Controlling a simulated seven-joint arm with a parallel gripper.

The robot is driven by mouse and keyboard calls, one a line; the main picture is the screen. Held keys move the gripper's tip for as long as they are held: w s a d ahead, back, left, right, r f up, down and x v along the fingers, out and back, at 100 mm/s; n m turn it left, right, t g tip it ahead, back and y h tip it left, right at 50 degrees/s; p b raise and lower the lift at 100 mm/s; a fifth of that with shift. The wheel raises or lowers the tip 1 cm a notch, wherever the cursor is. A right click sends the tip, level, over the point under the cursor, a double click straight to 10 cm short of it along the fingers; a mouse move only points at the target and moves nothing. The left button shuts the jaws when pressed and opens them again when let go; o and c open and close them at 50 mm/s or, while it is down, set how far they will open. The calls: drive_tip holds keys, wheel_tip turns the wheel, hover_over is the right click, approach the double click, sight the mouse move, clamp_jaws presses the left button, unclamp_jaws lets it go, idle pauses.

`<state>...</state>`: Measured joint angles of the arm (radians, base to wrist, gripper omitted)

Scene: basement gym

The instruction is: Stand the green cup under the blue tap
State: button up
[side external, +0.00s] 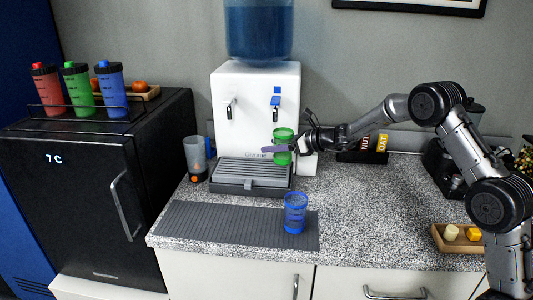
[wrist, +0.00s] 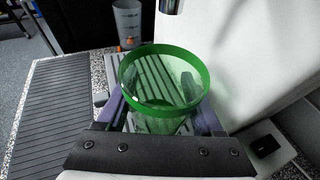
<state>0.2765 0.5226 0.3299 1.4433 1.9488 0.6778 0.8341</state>
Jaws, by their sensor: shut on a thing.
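My gripper (side external: 283,148) is shut on the green cup (side external: 284,134), with its fingers around the cup's sides. The cup is upright, clear green with a bright green rim, and looks empty in the wrist view (wrist: 160,92). It is at the right end of the dispenser's grey slatted drip tray (side external: 250,172), below and slightly right of the blue tap (side external: 275,101). I cannot tell whether its base touches the tray. The other tap (side external: 229,106) is at the left of the white dispenser (side external: 255,130). One tap (wrist: 169,5) shows at the wrist view's top edge.
A blue cup (side external: 295,213) stands on the dark ribbed mat (side external: 225,224) in front. A clear grey cup (side external: 196,158) stands left of the dispenser. A wooden tray (side external: 438,238) lies at right. The counter's middle right is clear.

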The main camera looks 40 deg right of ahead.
drive_tip(key=w, duration=0.1)
drive_tip(key=w+a, duration=0.1)
drive_tip(key=shift+w+a, duration=0.1)
drive_tip(key=shift+w, duration=0.3)
drive_tip(key=shift+f, duration=1.75)
drive_tip(key=shift+f, duration=0.1)
drive_tip(key=o, duration=1.2)
